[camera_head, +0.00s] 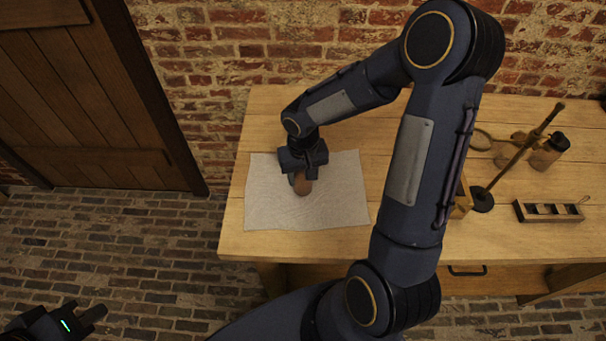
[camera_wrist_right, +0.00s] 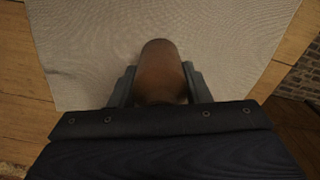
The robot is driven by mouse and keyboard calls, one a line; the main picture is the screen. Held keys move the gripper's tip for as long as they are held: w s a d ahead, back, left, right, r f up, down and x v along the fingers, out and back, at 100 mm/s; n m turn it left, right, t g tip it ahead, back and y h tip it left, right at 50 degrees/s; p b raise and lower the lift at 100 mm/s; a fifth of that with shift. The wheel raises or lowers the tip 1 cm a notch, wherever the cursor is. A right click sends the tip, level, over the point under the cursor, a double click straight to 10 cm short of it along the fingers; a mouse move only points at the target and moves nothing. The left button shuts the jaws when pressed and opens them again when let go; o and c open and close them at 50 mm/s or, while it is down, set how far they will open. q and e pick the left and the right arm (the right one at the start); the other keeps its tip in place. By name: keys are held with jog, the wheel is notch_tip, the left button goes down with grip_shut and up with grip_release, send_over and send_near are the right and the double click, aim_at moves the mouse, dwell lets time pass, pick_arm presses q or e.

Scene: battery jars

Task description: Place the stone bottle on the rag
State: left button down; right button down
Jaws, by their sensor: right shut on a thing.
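The stone bottle (camera_head: 303,187) is a small brown rounded piece over the pale rag (camera_head: 265,210) on the wooden table. My right gripper (camera_head: 303,175) is shut on it, with the fingers on either side. In the right wrist view the brown bottle (camera_wrist_right: 160,68) shows between the two fingers, with the rag (camera_wrist_right: 230,50) behind it. I cannot tell whether the bottle touches the rag. My left gripper (camera_head: 92,318) is at the lower left, over the brick floor, away from the table; its fingers show only partly.
On the right of the table are a stand with a ring (camera_head: 484,197), a dark brown bottle (camera_head: 550,150) and a small wooden rack (camera_head: 550,211). A wooden box (camera_head: 462,200) is partly hidden by my right arm. The table's left edge lies close to the rag.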

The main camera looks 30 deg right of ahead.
jog(key=c, duration=1.2)
grip_release()
jog(key=shift+s+f, duration=0.25)
jog(key=o, duration=0.4)
jog(key=shift+w, duration=0.15)
jog(key=shift+o, duration=0.2)
jog(key=shift+r, duration=0.1)
jog(key=shift+r+p, duration=0.2)
jog(key=shift+p, duration=0.1)
notch_tip(320, 180, up, 12)
jog(key=p, duration=0.1)
jog(key=s+a+r+t+y, duration=0.2)
jog(key=s+r, duration=0.1)
jog(key=s, duration=0.5)
jog(key=s+a+r+n+t+y, duration=0.1)
jog(key=s+a+r+t, duration=0.1)
jog(key=s, duration=0.7)
jog(key=shift+r+t+y, duration=0.4)
jog(key=shift+r+t, duration=0.4)
jog(key=shift+r, duration=0.05)
